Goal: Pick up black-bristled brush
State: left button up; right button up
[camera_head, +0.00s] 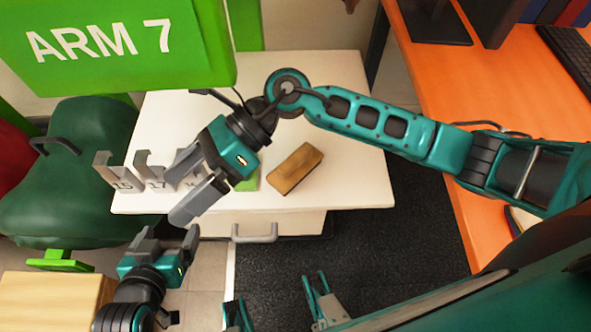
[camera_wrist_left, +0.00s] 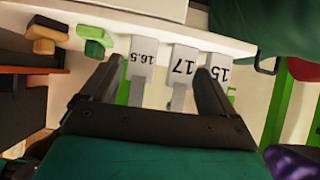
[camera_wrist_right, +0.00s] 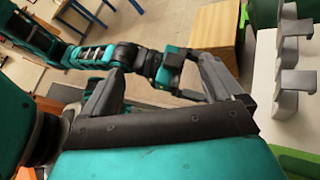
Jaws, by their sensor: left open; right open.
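A brown block-shaped brush (camera_head: 297,170) lies on the white table, right of my right gripper in the head view. Its bristles cannot be made out there. A green block (camera_head: 249,183) is partly hidden behind the right gripper. My right gripper (camera_head: 176,196) is open and empty, over the table's left front, pointing away from the brown brush. My left gripper (camera_head: 167,240) is open and empty, in front of the table's edge.
Numbered grey gauges (camera_head: 150,172) stand at the left of the white table (camera_head: 350,185); they show between my left fingers in the left wrist view. A drawer handle (camera_head: 254,233) sticks out below. A green saddle (camera_head: 75,170) is at left, an orange desk (camera_head: 440,90) at right.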

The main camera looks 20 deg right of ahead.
jog(key=w+d+f+n+t+h+b, duration=0.1)
jog(key=w+d+f+n+h, duration=0.2)
jog(key=d+f+n+h, duration=0.3)
jog(key=n+t+h+b, duration=0.1)
jog(key=t+h+b, duration=0.1)
jog(key=t+h, duration=0.35)
send_near(291, 162)
jog(key=shift+w+a+f+g+h, duration=0.15)
jog(key=shift+w+a+g+h, duration=0.75)
jog(key=shift+w, duration=0.25)
notch_tip(291, 162, down, 7)
jog(key=shift+r+b, duration=0.15)
jog(key=shift+b, duration=0.2)
jog(key=shift+s+f, duration=0.15)
jog(key=shift+f, duration=0.6)
notch_tip(291, 162, down, 4)
jog(key=shift+s+d+f+b, duration=0.1)
jog(key=shift+s+b, duration=0.1)
jog(key=shift+b, duration=0.35)
pick_arm(q)
jog(key=f, duration=0.2)
jog(key=d+f, duration=0.1)
jog(key=f, duration=0.1)
jog(key=shift+w, duration=0.25)
pick_arm(e)
jog(key=shift+c, duration=0.4)
jog(key=c, duration=1.2)
jog(key=shift+c, duration=0.2)
